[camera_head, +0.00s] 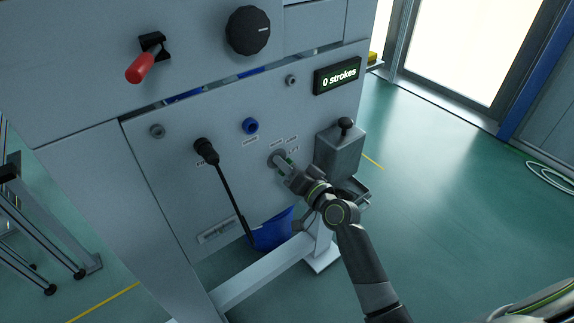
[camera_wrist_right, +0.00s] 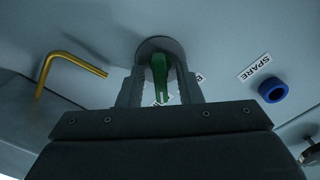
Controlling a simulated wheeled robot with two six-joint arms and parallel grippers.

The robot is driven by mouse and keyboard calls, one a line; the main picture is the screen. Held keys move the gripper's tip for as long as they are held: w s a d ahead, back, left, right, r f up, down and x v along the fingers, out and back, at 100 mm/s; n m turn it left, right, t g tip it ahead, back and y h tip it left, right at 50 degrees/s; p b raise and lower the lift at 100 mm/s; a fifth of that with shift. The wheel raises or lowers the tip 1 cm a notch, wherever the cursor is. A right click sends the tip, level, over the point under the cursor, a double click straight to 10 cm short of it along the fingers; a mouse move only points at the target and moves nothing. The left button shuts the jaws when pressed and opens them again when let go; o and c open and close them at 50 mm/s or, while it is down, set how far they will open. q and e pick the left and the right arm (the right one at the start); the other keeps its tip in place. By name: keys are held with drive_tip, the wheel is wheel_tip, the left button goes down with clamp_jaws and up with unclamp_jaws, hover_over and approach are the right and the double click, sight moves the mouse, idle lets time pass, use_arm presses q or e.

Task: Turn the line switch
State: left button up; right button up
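The line switch (camera_head: 277,156) is a round grey dial on the lower front panel, largely covered by my gripper in the head view. In the right wrist view its green handle (camera_wrist_right: 159,76) stands out from the grey dial. My right gripper (camera_head: 284,167) is at the switch, with one finger on each side of the green handle. In the right wrist view the gripper (camera_wrist_right: 160,85) is open, and a narrow gap shows between each finger and the handle. The label beside the dial is partly hidden. My left gripper is not in view.
A blue knob (camera_head: 250,126) marked SPARE sits left of the switch. A black lever (camera_head: 225,185) hangs further left. A grey box with a black knob (camera_head: 340,150) stands close on the right. A bent yellow rod (camera_wrist_right: 66,68) shows in the wrist view.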

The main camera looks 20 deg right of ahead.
use_arm(q)
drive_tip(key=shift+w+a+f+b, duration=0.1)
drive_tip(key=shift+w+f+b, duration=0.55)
drive_tip(key=shift+b, duration=0.45)
use_arm(e)
drive_tip(key=v, duration=1.7)
drive_tip(key=shift+s, duration=0.2)
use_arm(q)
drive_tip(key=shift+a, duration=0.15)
use_arm(e)
drive_tip(key=shift+d, duration=0.1)
